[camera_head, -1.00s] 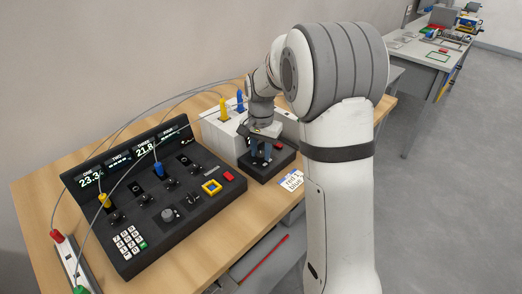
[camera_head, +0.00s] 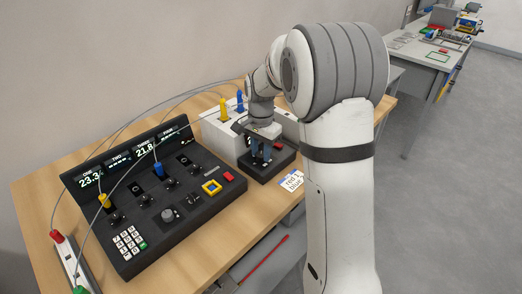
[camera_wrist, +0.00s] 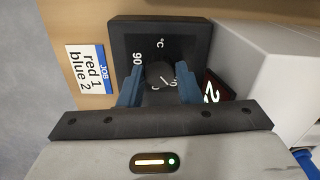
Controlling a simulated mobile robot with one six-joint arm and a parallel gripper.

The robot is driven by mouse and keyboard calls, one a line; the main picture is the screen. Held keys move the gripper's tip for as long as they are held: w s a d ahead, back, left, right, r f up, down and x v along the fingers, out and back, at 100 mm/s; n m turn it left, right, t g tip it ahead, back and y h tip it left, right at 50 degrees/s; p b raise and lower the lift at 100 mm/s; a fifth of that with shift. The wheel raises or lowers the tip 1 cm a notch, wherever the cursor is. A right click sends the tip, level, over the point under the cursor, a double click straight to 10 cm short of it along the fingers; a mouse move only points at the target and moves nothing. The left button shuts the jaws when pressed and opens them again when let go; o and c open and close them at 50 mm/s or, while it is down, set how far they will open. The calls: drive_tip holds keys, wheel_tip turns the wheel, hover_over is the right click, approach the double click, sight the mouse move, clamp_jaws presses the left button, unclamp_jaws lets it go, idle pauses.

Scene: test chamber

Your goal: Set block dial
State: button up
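The block dial is a dark round knob (camera_wrist: 160,74) on a black box (camera_wrist: 190,37), marked "°C" and "90". In the wrist view my gripper (camera_wrist: 160,72) is over it, with one blue finger on each side of the knob. The fingers are apart; whether either touches the knob is unclear. In the head view my gripper (camera_head: 261,155) points down over the black box (camera_head: 283,161), and its fingers hide the knob.
A white block (camera_head: 216,127) with yellow and blue probes stands behind the box. A black console (camera_head: 190,203) with displays, knobs and a keypad is at left. A card (camera_wrist: 89,69) reads "JOB red 1 blue 2". Cables arch over the console.

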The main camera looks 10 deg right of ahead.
sight(261, 155)
drive_tip(key=o, duration=0.4)
drive_tip(key=shift+r, duration=3.9)
drive_tip(key=shift+s+r, duration=0.1)
drive_tip(key=shift+s, duration=0.2)
drive_tip(key=s+n+t, duration=0.1)
drive_tip(key=s+n, duration=0.2)
drive_tip(key=s, duration=0.5)
drive_tip(key=s+n, duration=0.3)
drive_tip(key=s, duration=0.6)
drive_tip(key=s+n+t, duration=0.1)
drive_tip(key=s+n, duration=0.3)
drive_tip(key=s, duration=0.5)
drive_tip(key=shift+d+f+t, duration=0.3)
drive_tip(key=shift+f, duration=0.05)
